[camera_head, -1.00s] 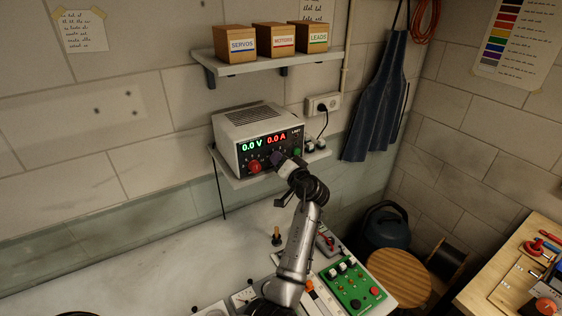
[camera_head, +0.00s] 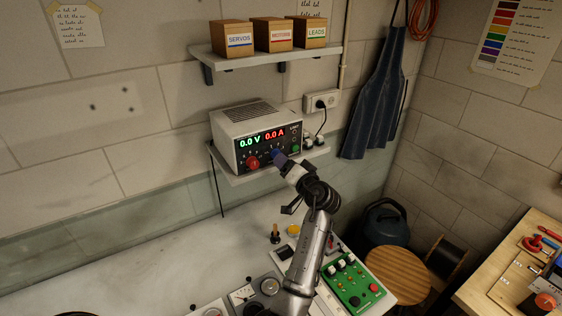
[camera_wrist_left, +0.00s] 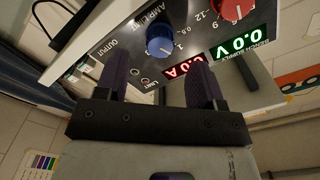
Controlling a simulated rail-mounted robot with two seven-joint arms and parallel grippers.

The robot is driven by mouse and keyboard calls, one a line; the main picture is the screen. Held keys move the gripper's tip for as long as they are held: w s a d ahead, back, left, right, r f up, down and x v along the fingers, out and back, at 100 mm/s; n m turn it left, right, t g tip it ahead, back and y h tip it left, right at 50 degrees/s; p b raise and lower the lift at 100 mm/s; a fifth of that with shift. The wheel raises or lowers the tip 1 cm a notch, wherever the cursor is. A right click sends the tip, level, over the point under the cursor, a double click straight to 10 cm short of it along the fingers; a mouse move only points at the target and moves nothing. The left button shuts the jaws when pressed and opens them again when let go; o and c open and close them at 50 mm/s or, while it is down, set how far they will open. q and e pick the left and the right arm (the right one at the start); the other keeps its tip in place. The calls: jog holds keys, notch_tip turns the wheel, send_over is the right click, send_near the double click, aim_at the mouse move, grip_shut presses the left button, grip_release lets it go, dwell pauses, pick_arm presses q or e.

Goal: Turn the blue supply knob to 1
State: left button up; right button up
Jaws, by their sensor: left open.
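The grey power supply (camera_head: 256,122) stands on a small wall shelf. Its displays read 0.0 V and 0.0 A. In the left wrist view, where the panel appears upside down, the blue knob (camera_wrist_left: 160,39) sits beside the AMP LIMIT lettering with a white mark; its exact setting is hard to read. My left gripper (camera_wrist_left: 160,78) is open, its two dark purple fingers apart and pointing at the panel, with the knob ahead of the gap between them. In the head view, the left gripper (camera_head: 280,160) hides the knob. My right gripper is not in view.
The red knob (camera_wrist_left: 232,8) is close beside the blue one; it also shows in the head view (camera_head: 252,162). A green button (camera_head: 295,148) is right of the gripper. The supply shelf (camera_head: 248,176) lies below. The bench (camera_head: 130,270) holds a green board (camera_head: 350,283).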

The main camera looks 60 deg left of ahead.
pick_arm(q)
jog(key=d+b, duration=0.1)
jog(key=d, duration=0.8)
dwell(0.4)
